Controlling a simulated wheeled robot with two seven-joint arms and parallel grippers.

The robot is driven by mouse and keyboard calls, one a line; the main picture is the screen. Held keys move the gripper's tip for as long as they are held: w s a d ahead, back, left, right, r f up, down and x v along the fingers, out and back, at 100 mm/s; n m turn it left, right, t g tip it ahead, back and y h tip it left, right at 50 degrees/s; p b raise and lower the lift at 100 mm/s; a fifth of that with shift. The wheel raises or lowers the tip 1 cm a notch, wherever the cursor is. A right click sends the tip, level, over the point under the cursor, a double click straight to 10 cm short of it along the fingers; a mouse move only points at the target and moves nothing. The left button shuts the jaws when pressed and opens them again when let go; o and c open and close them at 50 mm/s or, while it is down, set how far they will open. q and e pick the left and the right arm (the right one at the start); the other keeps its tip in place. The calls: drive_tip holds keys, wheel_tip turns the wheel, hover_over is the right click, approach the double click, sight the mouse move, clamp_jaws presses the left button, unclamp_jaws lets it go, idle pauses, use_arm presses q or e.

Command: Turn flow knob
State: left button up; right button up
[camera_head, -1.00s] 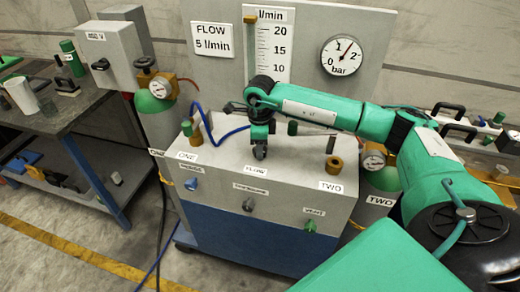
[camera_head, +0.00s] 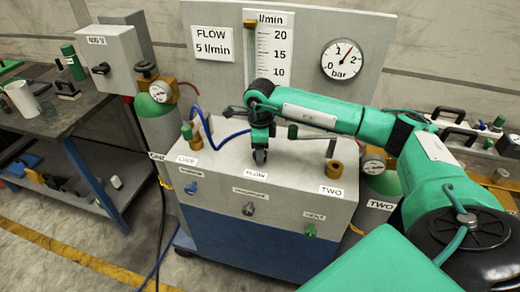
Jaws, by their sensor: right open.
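My right gripper (camera_head: 260,155) points down over the top of the grey and blue cabinet (camera_head: 215,172), just above the FLOW label (camera_head: 256,174). It is open. Any flow knob there is hidden behind or between its fingers, and I cannot tell whether they touch it. The flow scale (camera_head: 270,50) stands on the back panel beside a "FLOW 5 l/min" sign (camera_head: 213,42). My left gripper is not in view.
A bar gauge (camera_head: 341,58) is on the panel. Brass fittings with levers stand at label ONE (camera_head: 187,160) and label TWO (camera_head: 331,191). Front knobs include a grey one (camera_head: 248,208) and a green one (camera_head: 310,230). A workbench (camera_head: 60,115) is at left.

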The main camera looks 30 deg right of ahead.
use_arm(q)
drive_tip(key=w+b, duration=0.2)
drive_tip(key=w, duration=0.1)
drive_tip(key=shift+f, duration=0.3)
use_arm(e)
wheel_tip(320, 180, up, 14)
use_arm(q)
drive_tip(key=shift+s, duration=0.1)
use_arm(e)
drive_tip(key=shift+f, duration=0.1)
